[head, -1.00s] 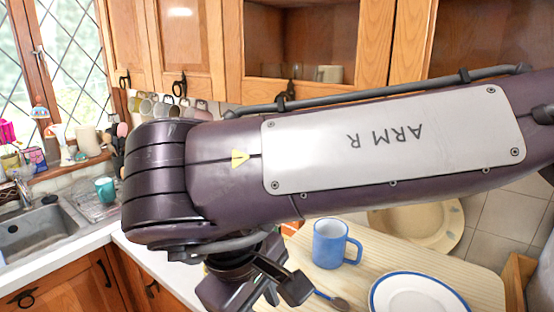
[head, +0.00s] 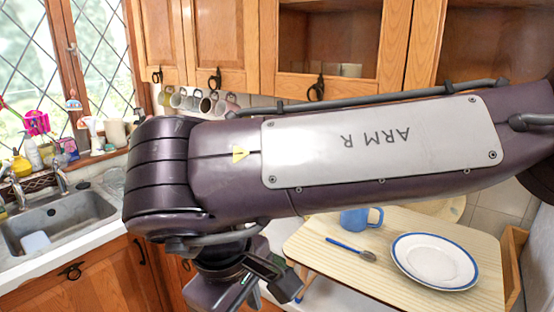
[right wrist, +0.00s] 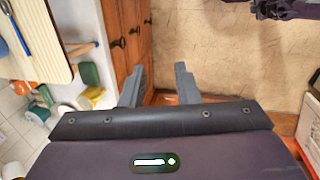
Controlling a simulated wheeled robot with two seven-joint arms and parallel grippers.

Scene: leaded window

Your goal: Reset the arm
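My right arm, marked ARM R, stretches across the head view from the right. Its gripper (head: 250,292) hangs at the bottom, beside the left edge of the wooden board, partly cut off by the picture's edge. In the right wrist view the two fingers of the right gripper (right wrist: 159,72) stand apart with nothing between them, over the floor beside the cabinet fronts.
A sink (head: 65,218) lies left under the window. Wooden cabinets (head: 178,45) hang behind. The right wrist view shows open floor (right wrist: 225,45).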

